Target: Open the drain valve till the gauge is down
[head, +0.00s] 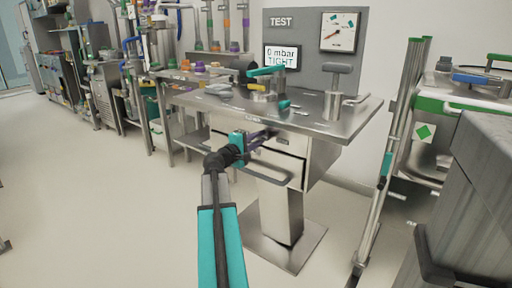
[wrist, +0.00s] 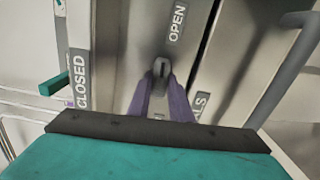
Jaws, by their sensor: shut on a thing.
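My gripper (head: 268,133) reaches the front of the metal test table, just under its top. In the wrist view its two purple fingers (wrist: 161,82) are closed around a small grey metal valve handle (wrist: 159,67). The handle sits between a CLOSED label (wrist: 80,80) on the left and an OPEN label (wrist: 177,24) at upper right, nearer OPEN. The fingers hide part of the handle, and its exact angle is hard to tell. The round gauge (head: 341,31) on the grey TEST panel has a red needle toward lower left. The display (head: 281,57) reads 0 mbar TIGHT.
The table top (head: 317,124) holds a T-handled metal post (head: 335,90) and a fixture with a teal lever (head: 266,71). Drawers with a bar handle (head: 262,174) are below my gripper. A metal frame (head: 390,135) stands at right. Open floor lies at left.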

